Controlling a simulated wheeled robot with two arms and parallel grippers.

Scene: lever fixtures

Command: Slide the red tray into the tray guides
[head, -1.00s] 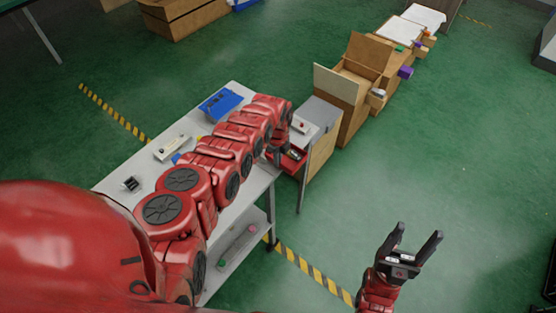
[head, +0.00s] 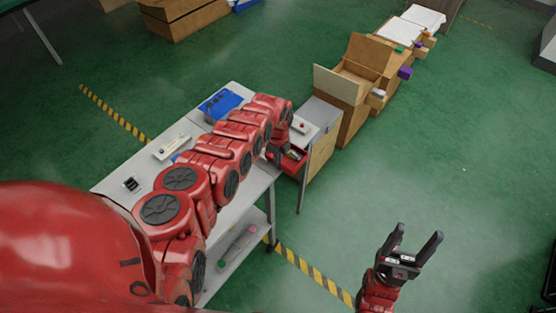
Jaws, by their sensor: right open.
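The red tray (head: 293,161) shows as a small red box with dark contents at the front of a grey-topped wooden cabinet (head: 322,150), beside the far right end of the table. My left arm reaches over the table, and its gripper (head: 277,153) is at the tray's left side. The arm covers most of that gripper, so I cannot see whether its fingers are closed on the tray. The tray guides cannot be made out. My right gripper (head: 415,246) is open and empty over the green floor, well away from the tray.
The grey table (head: 228,196) holds a blue panel (head: 219,105), a pale lever fixture (head: 172,146) and a small dark switch (head: 131,184). Open cardboard boxes (head: 353,78) stand in a row beyond the cabinet. The floor at right is free.

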